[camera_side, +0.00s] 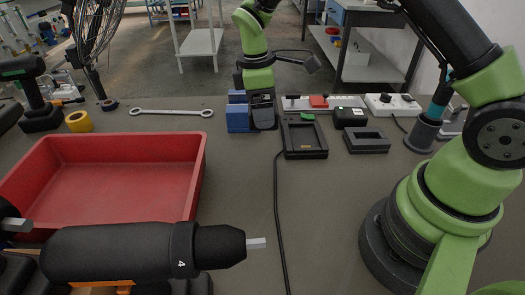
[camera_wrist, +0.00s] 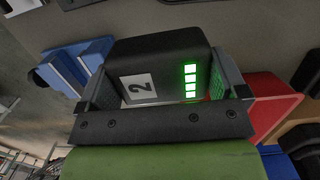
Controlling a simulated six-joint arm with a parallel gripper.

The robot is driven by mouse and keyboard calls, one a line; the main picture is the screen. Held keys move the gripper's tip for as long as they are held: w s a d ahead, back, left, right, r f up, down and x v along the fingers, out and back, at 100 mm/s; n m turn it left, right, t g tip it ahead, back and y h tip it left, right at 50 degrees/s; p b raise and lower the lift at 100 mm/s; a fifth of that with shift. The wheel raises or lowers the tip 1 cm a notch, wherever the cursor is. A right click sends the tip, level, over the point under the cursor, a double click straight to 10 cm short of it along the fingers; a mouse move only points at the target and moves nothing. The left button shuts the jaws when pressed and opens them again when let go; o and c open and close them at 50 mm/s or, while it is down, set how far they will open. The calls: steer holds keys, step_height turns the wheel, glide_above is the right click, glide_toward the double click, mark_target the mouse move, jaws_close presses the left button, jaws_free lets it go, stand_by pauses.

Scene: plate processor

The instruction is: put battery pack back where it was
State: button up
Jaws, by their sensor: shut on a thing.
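The battery pack (camera_wrist: 155,55) is black, with a white label reading 2 and a column of lit green bars. It sits between the two fingers of my gripper (camera_wrist: 163,82), which is shut on it. In the side view my gripper (camera_side: 261,94) points down at the back of the bench, with the battery pack (camera_side: 264,114) hanging dark below it. The pack is beside the blue blocks (camera_side: 237,118) and left of a black charger cradle (camera_side: 303,140). Whether its underside touches the bench is hidden. Another black pack (camera_side: 350,118) with a green mark stands further right.
A grey-black open holder (camera_side: 367,142) lies right of the cradle. Behind are a red-switched strip (camera_side: 320,102) and a white socket box (camera_side: 392,104). A red tray (camera_side: 203,180), a wrench (camera_side: 171,112) and a large driver (camera_side: 120,253) occupy the left. A cable (camera_side: 277,210) crosses the clear middle.

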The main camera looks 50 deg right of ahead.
steer(key=f, duration=0.1)
steer(key=a+f, duration=0.1)
steer(key=f, duration=0.3)
steer(key=shift+w+a+f, duration=0.15)
steer(key=shift+a, duration=0.2)
steer(key=shift+f, duration=2.5)
